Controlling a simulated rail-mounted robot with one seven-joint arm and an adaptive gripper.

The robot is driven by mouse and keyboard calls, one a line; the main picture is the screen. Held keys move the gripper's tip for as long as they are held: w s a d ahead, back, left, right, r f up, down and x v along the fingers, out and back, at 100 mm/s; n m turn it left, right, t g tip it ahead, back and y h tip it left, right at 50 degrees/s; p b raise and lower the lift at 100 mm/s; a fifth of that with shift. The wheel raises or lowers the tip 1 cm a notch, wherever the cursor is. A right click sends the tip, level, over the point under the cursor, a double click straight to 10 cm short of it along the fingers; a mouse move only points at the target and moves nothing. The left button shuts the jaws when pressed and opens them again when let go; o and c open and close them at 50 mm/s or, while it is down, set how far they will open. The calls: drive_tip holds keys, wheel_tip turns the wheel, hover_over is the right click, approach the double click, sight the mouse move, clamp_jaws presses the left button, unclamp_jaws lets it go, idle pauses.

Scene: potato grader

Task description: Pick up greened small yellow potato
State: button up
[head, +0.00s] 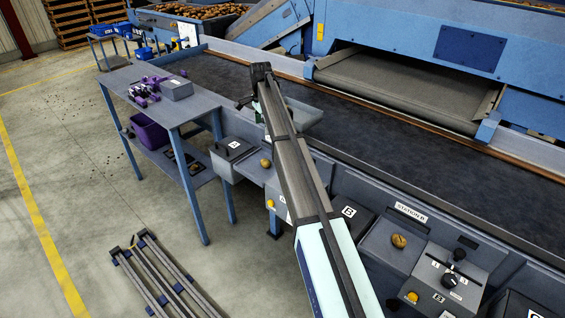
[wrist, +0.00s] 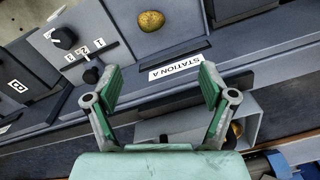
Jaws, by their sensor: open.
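My gripper (wrist: 158,82) is open and empty in the wrist view, its two green-padded fingers spread apart. In the head view my arm hides most of it, over the near side of the belt. A small yellow-brown speckled potato (wrist: 151,21) lies on a grey tray beyond the fingertips, past the "STATION A" label (wrist: 175,67). A potato also shows at the A station in the head view (head: 265,163). Another potato (head: 398,241) lies on the Station B tray. I cannot make out clear greening on any of them.
A grey open bin (wrist: 188,124) sits near the fingers, with a yellowish object (wrist: 234,132) partly visible at its end. The dark belt (head: 410,150) is largely bare. A blue-legged table (head: 130,78) holds a grey box (head: 177,89). A control box (head: 448,280) stands at Station B.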

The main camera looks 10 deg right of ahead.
sight(266, 160)
drive_tip(key=f+p, duration=0.1)
drive_tip(key=f, duration=0.3)
drive_tip(key=f+m+p, duration=0.1)
drive_tip(key=f, duration=0.3)
drive_tip(key=s+f+m+p, duration=0.1)
drive_tip(key=f+p, duration=0.1)
drive_tip(key=f, duration=0.2)
drive_tip(key=shift+f, duration=0.15)
drive_tip(key=shift+d+f+p, duration=0.1)
drive_tip(key=shift+f+p, duration=1.25)
drive_tip(key=shift+f, duration=1.3)
drive_tip(key=c, duration=1.2)
